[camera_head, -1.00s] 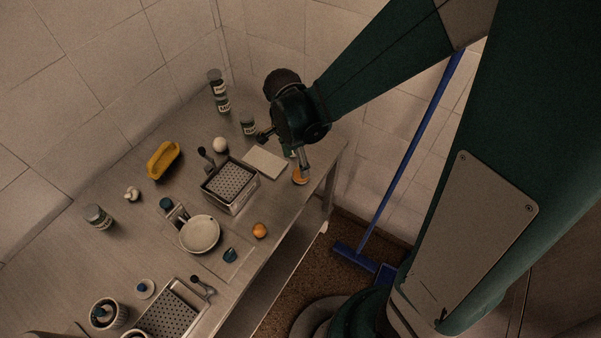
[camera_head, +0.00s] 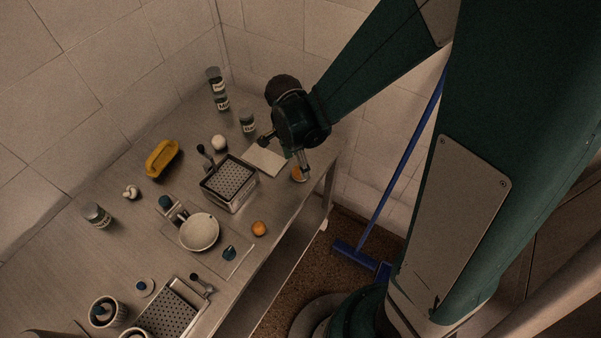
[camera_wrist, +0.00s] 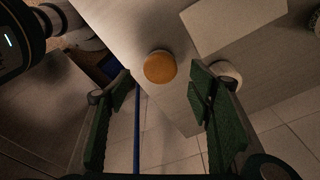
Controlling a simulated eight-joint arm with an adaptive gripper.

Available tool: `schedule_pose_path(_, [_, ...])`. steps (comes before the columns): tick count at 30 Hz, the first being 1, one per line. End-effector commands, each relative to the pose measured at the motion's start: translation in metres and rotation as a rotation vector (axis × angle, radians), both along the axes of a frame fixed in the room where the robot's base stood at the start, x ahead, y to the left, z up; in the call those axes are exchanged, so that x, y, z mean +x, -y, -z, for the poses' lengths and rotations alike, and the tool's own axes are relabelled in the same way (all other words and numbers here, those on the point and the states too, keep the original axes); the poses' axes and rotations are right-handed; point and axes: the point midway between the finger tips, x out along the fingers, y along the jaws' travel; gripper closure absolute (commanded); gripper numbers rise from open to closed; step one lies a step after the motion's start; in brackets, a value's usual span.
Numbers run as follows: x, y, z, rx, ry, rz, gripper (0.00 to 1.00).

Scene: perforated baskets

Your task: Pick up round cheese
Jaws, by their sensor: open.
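The round cheese (camera_wrist: 160,66) is an orange-yellow disc lying near the edge of the table, centred between and beyond my fingers in the wrist view. In the head view the cheese (camera_head: 298,174) shows at the table's right end, partly hidden by my gripper. My gripper (camera_wrist: 160,100) is open, with two green-padded fingers spread wide and nothing between them. In the head view my gripper (camera_head: 286,148) hangs above the table's right end, over the cheese and a pale board.
The pale board (camera_wrist: 233,20) lies beside the cheese. A perforated basket (camera_head: 232,183), an orange fruit (camera_head: 259,228), a white bowl (camera_head: 199,232), a yellow tray (camera_head: 162,158) and several jars stand on the table. A blue-handled broom (camera_head: 405,165) leans off the table's right side.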

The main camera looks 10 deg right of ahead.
Motion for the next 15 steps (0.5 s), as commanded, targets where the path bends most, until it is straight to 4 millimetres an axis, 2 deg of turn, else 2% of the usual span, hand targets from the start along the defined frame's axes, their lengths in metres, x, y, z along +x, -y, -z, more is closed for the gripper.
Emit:
schedule_pose_path(8, [0.000, 0.001, 0.006, 0.000, 0.000, 0.000, 0.48])
schedule_pose_path(15, [0.001, 0.002, 0.025, 0.000, 0.000, 0.000, 0.48])
